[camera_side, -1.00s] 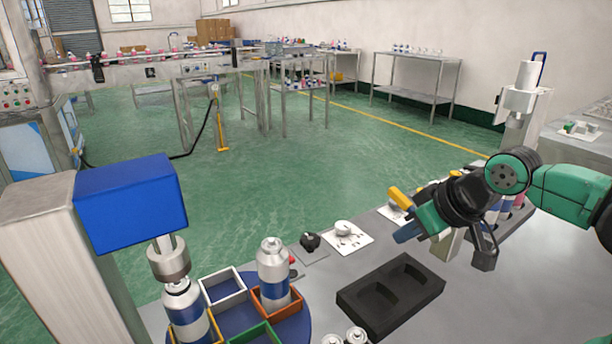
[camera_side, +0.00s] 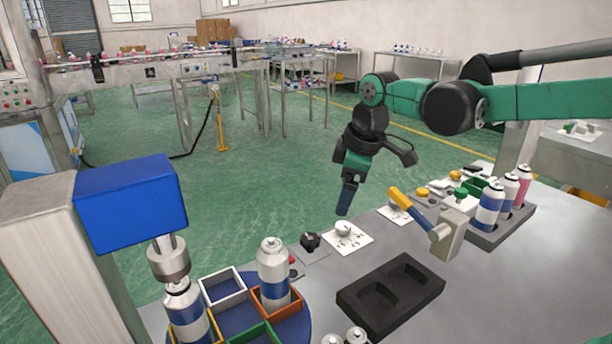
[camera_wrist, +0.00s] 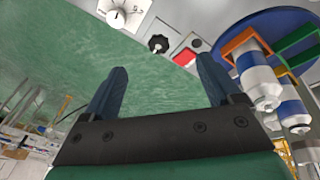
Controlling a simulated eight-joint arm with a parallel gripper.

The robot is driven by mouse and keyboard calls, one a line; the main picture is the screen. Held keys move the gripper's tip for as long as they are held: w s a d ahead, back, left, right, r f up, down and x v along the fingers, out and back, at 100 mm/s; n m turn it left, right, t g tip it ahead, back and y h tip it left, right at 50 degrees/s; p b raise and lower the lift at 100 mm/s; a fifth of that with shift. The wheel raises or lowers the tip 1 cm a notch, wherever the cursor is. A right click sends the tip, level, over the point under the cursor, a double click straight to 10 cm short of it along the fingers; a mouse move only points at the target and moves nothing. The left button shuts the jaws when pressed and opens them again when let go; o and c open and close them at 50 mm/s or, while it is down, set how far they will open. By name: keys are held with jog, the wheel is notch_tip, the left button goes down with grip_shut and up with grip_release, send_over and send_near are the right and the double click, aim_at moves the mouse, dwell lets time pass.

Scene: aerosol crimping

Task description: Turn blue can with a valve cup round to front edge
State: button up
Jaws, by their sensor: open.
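A round blue turntable (camera_side: 238,318) carries coloured square nests. A white can with a blue band (camera_side: 273,272) stands upright in the orange nest (camera_side: 299,303). Another blue-banded can (camera_side: 185,314) stands in the yellow nest (camera_side: 214,329), under the blue-headed press (camera_side: 130,203). I cannot tell whether either top has a valve cup. The black knob (camera_side: 310,241), white dial (camera_side: 343,228) and red button (camera_wrist: 184,57) sit beside the turntable. My gripper (camera_side: 344,210) points down, open and empty, above the table's far edge near the dial. Its two fingers are apart in the wrist view (camera_wrist: 160,88).
A black tray (camera_side: 390,297) with two empty recesses lies mid-table. A yellow-handled lever (camera_side: 410,211) on a grey block stands behind it to the right. A rack (camera_side: 500,230) at the right holds blue and pink cans. Bare table lies at the front right.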

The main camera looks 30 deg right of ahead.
aim_at(310, 238)
jog(key=w+f+n+g, duration=0.1)
jog(key=w+f+n, duration=0.1)
jog(key=w+a+f+n+g, duration=0.1)
jog(key=w+f+n, duration=0.1)
jog(key=w+f+n+g, duration=0.1)
jog(key=w+f+n, duration=0.1)
jog(key=w+f, duration=0.1)
jog(key=shift+a, duration=0.4)
jog(key=shift+w+f+n, duration=0.15)
jog(key=shift+f+n, duration=0.15)
jog(key=shift+n, duration=0.1)
jog(key=shift+f, duration=2.9)
grip_shut()
